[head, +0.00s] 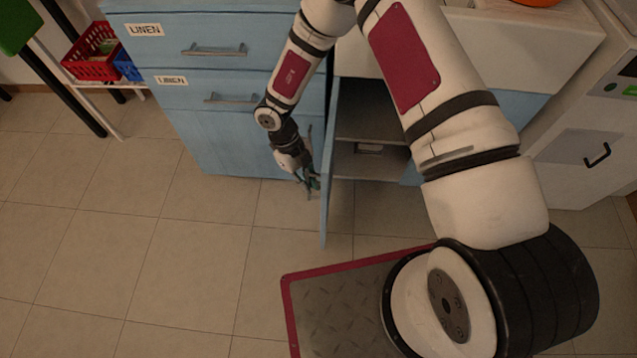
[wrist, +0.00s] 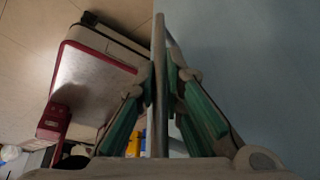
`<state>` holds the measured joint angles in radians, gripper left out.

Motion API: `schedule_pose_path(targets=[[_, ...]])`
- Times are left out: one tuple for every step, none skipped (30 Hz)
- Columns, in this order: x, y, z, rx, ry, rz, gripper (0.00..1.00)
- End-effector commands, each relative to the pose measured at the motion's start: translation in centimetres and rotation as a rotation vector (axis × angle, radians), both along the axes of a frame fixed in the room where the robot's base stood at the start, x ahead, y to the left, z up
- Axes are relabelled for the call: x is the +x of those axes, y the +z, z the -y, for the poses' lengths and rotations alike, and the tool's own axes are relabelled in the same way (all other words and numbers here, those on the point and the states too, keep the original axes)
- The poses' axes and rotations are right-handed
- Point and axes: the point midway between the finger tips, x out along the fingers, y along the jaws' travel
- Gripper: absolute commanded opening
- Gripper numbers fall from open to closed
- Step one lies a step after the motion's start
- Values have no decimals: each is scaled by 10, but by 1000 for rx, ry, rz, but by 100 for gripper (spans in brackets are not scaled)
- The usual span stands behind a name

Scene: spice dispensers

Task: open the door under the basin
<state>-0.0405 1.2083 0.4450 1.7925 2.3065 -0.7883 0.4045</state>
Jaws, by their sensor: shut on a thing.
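The blue door (head: 328,180) under the basin stands swung out from its cabinet, seen nearly edge-on in the head view. The cabinet's inside (head: 372,125) shows to its right, with a shelf. My gripper (head: 312,183) is at the door's left side, on its outer face, low and near the free edge. In the wrist view my gripper's green-padded fingers (wrist: 163,80) are closed around a thin grey bar, the door handle (wrist: 159,50). The pale blue door face (wrist: 255,70) fills the right side there. My upper arm hides part of the cabinet and basin unit.
Blue drawers labelled LINEN (head: 205,40) stand left of the door, with their handles sticking out. A white appliance (head: 590,150) stands at right. The tiled floor (head: 180,240) is clear at front left.

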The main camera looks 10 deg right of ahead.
Motion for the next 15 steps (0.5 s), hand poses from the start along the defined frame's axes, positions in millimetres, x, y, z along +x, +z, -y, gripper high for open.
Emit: schedule_pose_path(targets=[[0,-1,-2,2,-7,-2,0],[0,-1,-3,1,-10,-2,0],[0,-1,-4,1,-12,-2,0],[0,-1,-4,1,-14,-2,0],[1,-1,-4,1,-15,-2,0],[1,-1,-4,2,-15,-1,0],[1,-1,-4,2,-15,-1,0],[1,-1,-4,2,-15,-1,0],[1,-1,-4,2,-15,-1,0],[1,-1,-4,2,-15,-1,0],[1,-1,-4,2,-15,-1,0],[1,-1,-4,2,-15,-1,0],[1,-1,-4,2,-14,-2,0],[1,-1,-4,3,-14,-1,0],[1,-1,-4,3,-14,-1,12]])
